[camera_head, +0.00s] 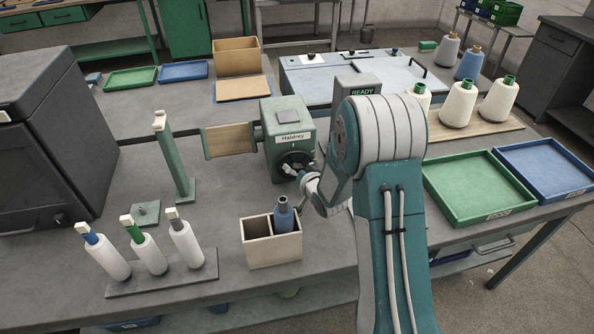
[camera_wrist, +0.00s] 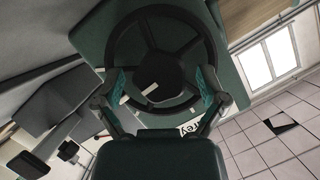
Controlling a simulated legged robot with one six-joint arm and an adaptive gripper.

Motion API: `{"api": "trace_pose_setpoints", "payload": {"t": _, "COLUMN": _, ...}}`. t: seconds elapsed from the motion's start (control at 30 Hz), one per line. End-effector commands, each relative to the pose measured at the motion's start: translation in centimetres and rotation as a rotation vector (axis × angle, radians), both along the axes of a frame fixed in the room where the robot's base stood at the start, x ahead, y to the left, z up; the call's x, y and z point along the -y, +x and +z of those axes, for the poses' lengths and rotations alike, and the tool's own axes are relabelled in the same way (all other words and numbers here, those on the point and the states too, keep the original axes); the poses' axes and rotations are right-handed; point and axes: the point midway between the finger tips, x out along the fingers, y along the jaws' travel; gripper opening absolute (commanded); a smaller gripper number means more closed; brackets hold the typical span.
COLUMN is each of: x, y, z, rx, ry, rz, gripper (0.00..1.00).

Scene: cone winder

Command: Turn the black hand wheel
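The black hand wheel (camera_head: 297,158) sits on the front face of the green winder housing (camera_head: 283,112), below a white "Haldrey" label. In the wrist view the spoked wheel (camera_wrist: 135,22) is close, with a round dark hub (camera_wrist: 158,73) and a small pale mark on it. My gripper (camera_wrist: 158,88) has its two teal-padded fingers spread apart, one on each side of the hub near the wheel's rim. I see gaps between the fingers and the hub; whether they touch the rim I cannot tell. In the head view my gripper (camera_head: 291,171) is at the wheel, partly hiding it.
A cream two-compartment box (camera_head: 271,250) holding a blue-grey bobbin stands in front. A rack (camera_head: 165,275) of several yarn bobbins is at front left. A green post (camera_head: 175,160) stands left of the winder. White cones (camera_head: 458,104) and a green tray (camera_head: 478,190) are right of my arm.

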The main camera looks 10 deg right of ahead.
Motion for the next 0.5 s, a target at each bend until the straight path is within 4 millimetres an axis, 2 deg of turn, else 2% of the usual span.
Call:
{"api": "trace_pose_setpoints", "payload": {"t": 0.03, "x": 0.0, "y": -0.01, "z": 0.0, "rx": 0.0, "ry": 0.0, "rz": 0.0, "gripper": 0.69}}
{"api": "trace_pose_setpoints", "payload": {"t": 0.07, "x": 0.0, "y": -0.01, "z": 0.0, "rx": 0.0, "ry": 0.0, "rz": 0.0, "gripper": 0.56}}
{"api": "trace_pose_setpoints", "payload": {"t": 0.1, "x": 0.0, "y": -0.01, "z": 0.0, "rx": 0.0, "ry": 0.0, "rz": 0.0, "gripper": 0.38}}
{"api": "trace_pose_setpoints", "payload": {"t": 0.17, "x": 0.01, "y": -0.01, "z": 0.01, "rx": 0.0, "ry": 0.0, "rz": 0.0, "gripper": 0.11}}
{"api": "trace_pose_setpoints", "payload": {"t": 0.5, "x": -0.01, "y": 0.05, "z": -0.03, "rx": 0.0, "ry": -0.018, "rz": 0.0, "gripper": 0.09}}
